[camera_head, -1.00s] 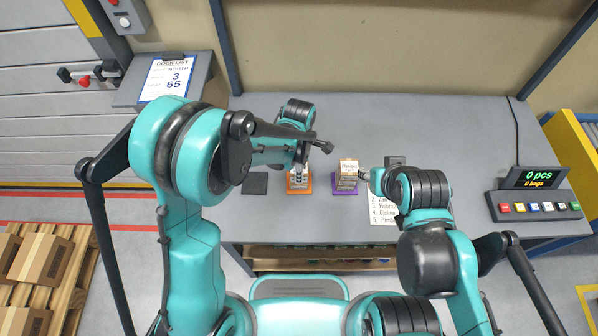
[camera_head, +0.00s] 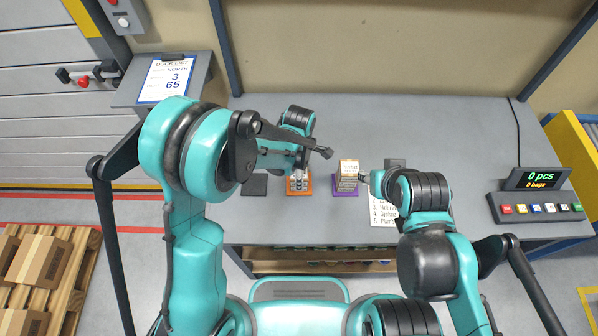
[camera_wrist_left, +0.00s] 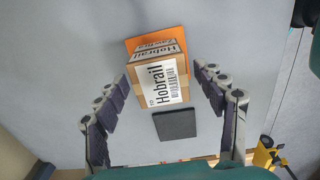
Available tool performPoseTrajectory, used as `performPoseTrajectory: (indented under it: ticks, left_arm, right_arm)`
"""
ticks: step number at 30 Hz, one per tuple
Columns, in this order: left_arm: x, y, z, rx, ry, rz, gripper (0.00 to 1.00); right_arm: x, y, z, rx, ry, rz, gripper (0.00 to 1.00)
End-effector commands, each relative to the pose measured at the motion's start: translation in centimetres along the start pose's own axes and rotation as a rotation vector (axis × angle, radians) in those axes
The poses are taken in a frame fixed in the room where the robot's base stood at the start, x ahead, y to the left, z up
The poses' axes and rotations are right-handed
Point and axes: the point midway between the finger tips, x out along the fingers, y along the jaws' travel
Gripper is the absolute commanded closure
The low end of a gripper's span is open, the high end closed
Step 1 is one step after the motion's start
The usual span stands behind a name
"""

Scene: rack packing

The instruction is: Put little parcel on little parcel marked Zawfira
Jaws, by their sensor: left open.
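A little parcel with a large "Hobrail" label (camera_wrist_left: 160,84) sits on top of another parcel in the left wrist view. The lower parcel's small side label (camera_wrist_left: 156,46) seems to read Zawfira. They stand on an orange mat (camera_wrist_left: 133,44), also seen in the head view (camera_head: 309,187). My left gripper (camera_wrist_left: 161,91) is open, its fingers apart on either side of the stack and clear of it. A stack of little parcels (camera_head: 348,172) stands on a purple mat (camera_head: 346,190). My right gripper (camera_head: 363,181) is close to that stack's right side; its jaws are too small to read.
A dark square pad (camera_head: 254,185) lies left of the orange mat. A printed list (camera_head: 383,212) lies partly under my right arm. A button console (camera_head: 540,205) stands at the right. The back of the grey table (camera_head: 420,120) is clear.

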Motion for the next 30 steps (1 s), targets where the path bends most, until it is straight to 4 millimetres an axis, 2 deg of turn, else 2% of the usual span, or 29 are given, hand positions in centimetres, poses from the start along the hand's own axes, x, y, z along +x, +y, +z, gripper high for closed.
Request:
performPoseTrajectory:
  ticks: [15,19,26,30]
  left_arm:
    - [-10.3,0.0,0.0,0.0,0.0,0.0,0.3]
    - [-11.7,0.0,0.0,0.0,0.0,0.0,0.3]
    - [-12.2,0.0,-0.1,0.003,-0.001,0.001,0.3]
    - [-13.5,-0.4,-1.3,0.076,-0.01,0.03,0.3]
  right_arm:
    - [-2.5,0.0,-1.8,0.0,0.0,0.0,0.6]
    - [-2.7,0.0,-1.9,0.0,0.0,0.0,0.6]
    - [-2.7,0.0,-1.9,0.0,0.0,0.0,0.6]
    - [-2.7,0.0,-1.9,0.0,0.0,0.0,0.6]
